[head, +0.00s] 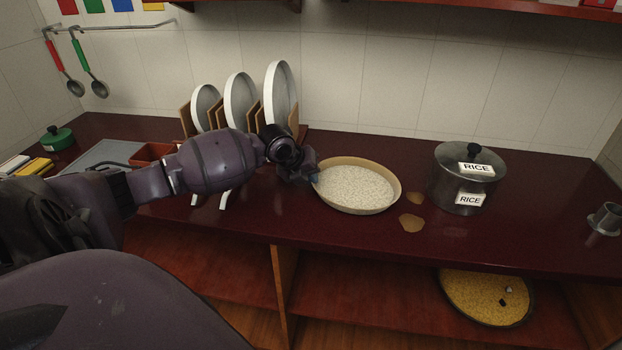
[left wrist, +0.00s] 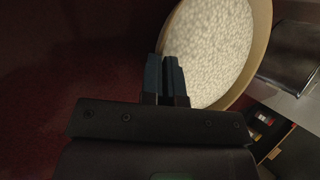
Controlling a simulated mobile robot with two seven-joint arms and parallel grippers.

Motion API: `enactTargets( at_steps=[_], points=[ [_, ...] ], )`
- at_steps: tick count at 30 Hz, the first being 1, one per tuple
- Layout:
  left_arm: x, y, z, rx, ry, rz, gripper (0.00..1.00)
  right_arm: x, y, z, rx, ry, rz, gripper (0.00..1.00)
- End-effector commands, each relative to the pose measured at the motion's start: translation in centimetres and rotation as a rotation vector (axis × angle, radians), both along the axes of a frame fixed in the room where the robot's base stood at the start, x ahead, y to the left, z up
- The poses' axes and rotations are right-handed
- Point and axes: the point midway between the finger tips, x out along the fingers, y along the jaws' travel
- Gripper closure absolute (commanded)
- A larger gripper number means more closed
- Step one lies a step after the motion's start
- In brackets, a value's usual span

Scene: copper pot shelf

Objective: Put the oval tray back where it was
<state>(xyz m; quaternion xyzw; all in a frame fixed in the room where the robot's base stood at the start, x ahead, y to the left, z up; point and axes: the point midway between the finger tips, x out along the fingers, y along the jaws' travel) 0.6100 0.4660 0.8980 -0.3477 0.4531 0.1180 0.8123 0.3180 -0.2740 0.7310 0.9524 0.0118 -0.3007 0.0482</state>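A shallow tan oval tray (head: 392,203) full of white grains is at the middle of the dark red counter. It also shows in the left wrist view (left wrist: 262,30). My left gripper (head: 315,174) is at the tray's left rim. In the left wrist view its two dark fingers (left wrist: 166,76) are close together, with the rim running in between them, so it looks shut on the rim. The tray looks about level; I cannot tell whether it rests on the counter or is just above it. My right gripper is in neither view.
A lidded metal pot (head: 450,188) labelled RICE and two brown patches (head: 411,224) are right of the tray. A rack with white plates (head: 279,90) stands behind my left arm. A round yellow-filled dish (head: 485,297) is on the lower shelf. The counter's right part is mostly clear.

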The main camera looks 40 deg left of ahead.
Motion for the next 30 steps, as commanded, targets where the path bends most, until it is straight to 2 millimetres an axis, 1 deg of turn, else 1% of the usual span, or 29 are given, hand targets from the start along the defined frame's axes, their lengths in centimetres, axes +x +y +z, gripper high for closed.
enactTargets(
  at_steps=[1,2,9,13,18,19,26,30],
  points=[
    [0.03,0.00,-0.55,-0.001,-0.001,0.000,1.00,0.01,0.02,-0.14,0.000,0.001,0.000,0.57],
    [0.04,0.00,-0.67,-0.001,-0.001,0.000,1.00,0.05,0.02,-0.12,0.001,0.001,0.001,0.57],
    [0.07,0.00,-0.59,0.000,-0.003,-0.001,1.00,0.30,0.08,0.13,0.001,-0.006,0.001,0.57],
    [0.05,0.01,-0.93,0.000,-0.002,-0.001,1.00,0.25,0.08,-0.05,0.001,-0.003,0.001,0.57],
    [0.02,0.01,-0.94,0.001,-0.001,0.000,0.74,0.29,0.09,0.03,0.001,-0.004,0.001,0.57],
    [0.02,0.01,-0.94,0.001,-0.001,0.000,0.72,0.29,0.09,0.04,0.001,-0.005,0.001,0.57],
    [0.02,0.01,-0.93,0.001,-0.001,0.000,0.72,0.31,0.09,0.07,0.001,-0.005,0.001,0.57],
    [-0.13,0.10,-0.29,0.001,-0.002,0.000,0.72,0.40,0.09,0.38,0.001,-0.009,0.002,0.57]
  ],
)
